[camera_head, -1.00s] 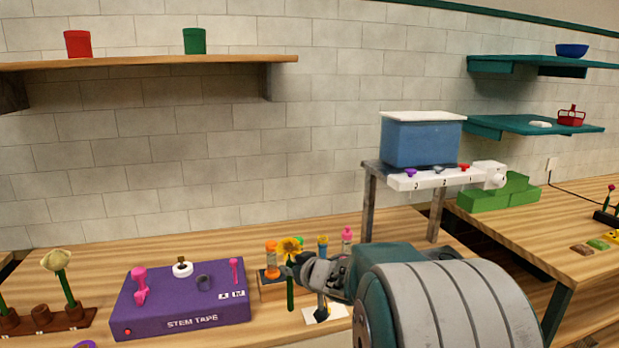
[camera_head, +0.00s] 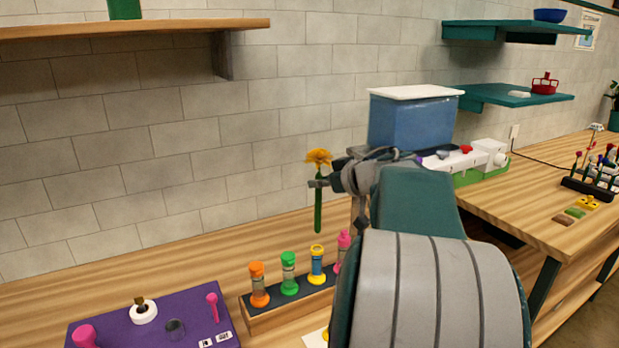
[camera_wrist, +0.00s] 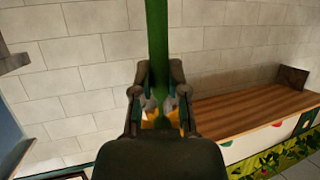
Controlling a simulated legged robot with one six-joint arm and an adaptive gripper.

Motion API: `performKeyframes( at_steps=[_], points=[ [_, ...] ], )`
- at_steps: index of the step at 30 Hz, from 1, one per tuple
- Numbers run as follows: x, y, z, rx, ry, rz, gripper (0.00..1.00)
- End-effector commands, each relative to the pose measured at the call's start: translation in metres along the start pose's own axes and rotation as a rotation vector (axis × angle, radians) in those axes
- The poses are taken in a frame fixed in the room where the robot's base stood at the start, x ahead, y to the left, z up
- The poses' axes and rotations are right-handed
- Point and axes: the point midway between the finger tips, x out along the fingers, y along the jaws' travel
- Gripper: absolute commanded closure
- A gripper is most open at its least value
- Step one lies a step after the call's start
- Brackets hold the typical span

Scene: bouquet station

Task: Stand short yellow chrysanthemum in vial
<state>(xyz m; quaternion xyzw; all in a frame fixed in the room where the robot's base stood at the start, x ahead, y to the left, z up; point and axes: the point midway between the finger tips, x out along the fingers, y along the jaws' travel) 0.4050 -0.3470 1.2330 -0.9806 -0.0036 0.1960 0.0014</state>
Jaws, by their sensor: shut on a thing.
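The yellow chrysanthemum (camera_head: 318,156) has a green stem (camera_head: 318,215) that hangs nearly upright, bloom at the top. My gripper (camera_head: 322,183) is shut on the stem just below the bloom, high above the bench. In the wrist view the green stem (camera_wrist: 157,45) passes between my fingers (camera_wrist: 157,98), with bits of yellow petal behind them. Below stands a wooden rack with a dark top (camera_head: 285,312), holding an orange vial (camera_head: 258,285), a green vial (camera_head: 288,273), a yellow-collared vial (camera_head: 317,265) and a pink vial (camera_head: 343,243). The stem's lower end is clear of all the vials.
A purple stem tape box (camera_head: 190,325) lies left of the rack. A blue tank (camera_head: 412,125) on a stand is behind my arm. My arm covers the bench right of the rack. Another wooden bench (camera_head: 545,212) with flowers is at right.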

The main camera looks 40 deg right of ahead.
Motion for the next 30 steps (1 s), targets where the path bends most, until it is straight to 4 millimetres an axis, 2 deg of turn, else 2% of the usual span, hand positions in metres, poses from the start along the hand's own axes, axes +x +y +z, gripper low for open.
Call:
performKeyframes(
  at_steps=[15,30],
  points=[
    [0.013,-0.002,0.03,-0.001,0.001,-0.001,1.0],
    [0.014,-0.002,0.032,-0.002,0.001,-0.001,1.0]
  ],
)
